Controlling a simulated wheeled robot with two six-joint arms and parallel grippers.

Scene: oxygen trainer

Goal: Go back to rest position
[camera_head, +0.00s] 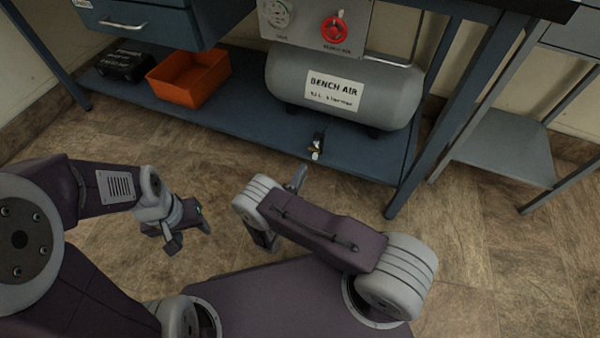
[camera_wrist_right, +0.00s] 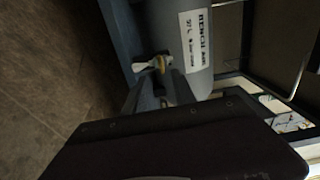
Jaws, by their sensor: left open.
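My left gripper (camera_head: 189,236) is open and empty, low over the floor at the left in the head view. My right arm bends in from the lower right, and its elbow and forearm hide most of the right gripper. A grey finger-like part of the right gripper (camera_head: 299,179) shows past the arm, near the shelf's front edge. In the right wrist view a dark part of my own arm fills the lower half.
A blue bench has a lower shelf (camera_head: 237,125) with a grey BENCH AIR tank (camera_head: 390,95), an orange bin (camera_head: 187,80), a black case (camera_head: 124,66) and a small black, white and yellow fitting (camera_head: 317,146). A red knob (camera_head: 334,30) is above. Floor (camera_head: 490,270) is clear at right.

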